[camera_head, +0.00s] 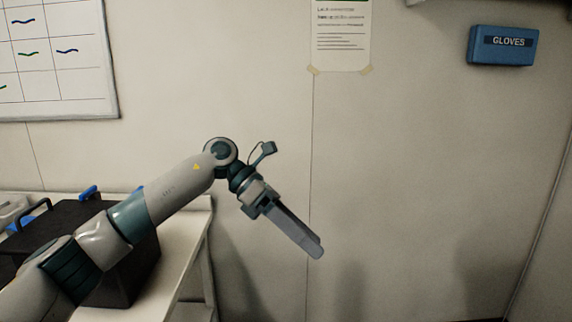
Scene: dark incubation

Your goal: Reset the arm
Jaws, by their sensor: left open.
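My left arm (165,198) comes in from the lower left and reaches up and right across the view. Its left gripper (316,250) points down and to the right, in front of the bare wall and beyond the right end of the table. The fingers show nearly edge-on, one over the other, so the gap between them is hard to see. The gripper is open, and nothing shows between or below the fingers. My right gripper is not in view.
A white table (185,250) at the lower left bears a black box (140,270) with blue latches, partly hidden behind my arm. A whiteboard (85,95), a taped paper notice (341,55) and a blue gloves box (502,58) are on the wall. Right of the table is clear.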

